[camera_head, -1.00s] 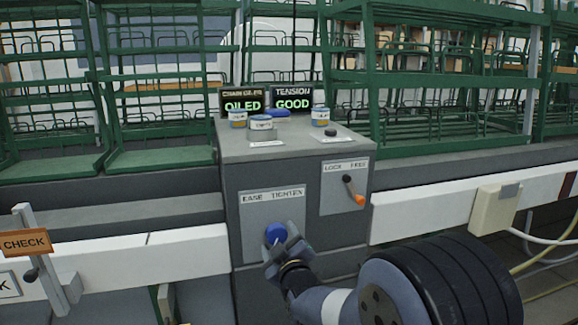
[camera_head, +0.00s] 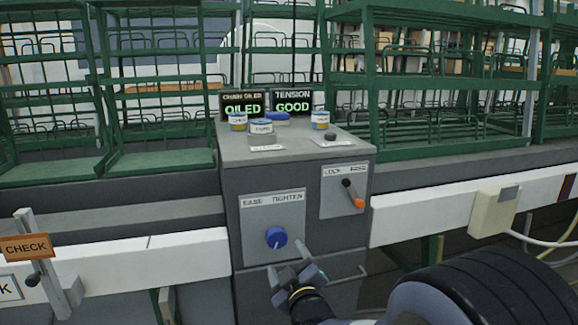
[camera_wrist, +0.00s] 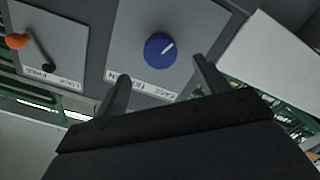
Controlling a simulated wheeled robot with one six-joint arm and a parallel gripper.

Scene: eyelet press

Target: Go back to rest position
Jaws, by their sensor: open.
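My gripper (camera_head: 290,276) is open and empty in the head view, just below and right of the blue knob (camera_head: 276,237) on the EASE/TIGHTEN plate (camera_head: 262,215). In the wrist view the blue knob (camera_wrist: 160,50) shows beyond and between my two open fingers (camera_wrist: 160,85), apart from them. The knob's white mark points down in the head view. The grey cabinet (camera_head: 290,165) carries the plate on its front. Two displays on top read OILED (camera_head: 243,106) and TENSION GOOD (camera_head: 292,102).
A lock lever with an orange tip (camera_head: 358,202) sticks out on the cabinet's right. A CHECK sign (camera_head: 26,247) stands left. Green racks (camera_head: 420,90) fill the back. A beige box (camera_head: 493,212) is right.

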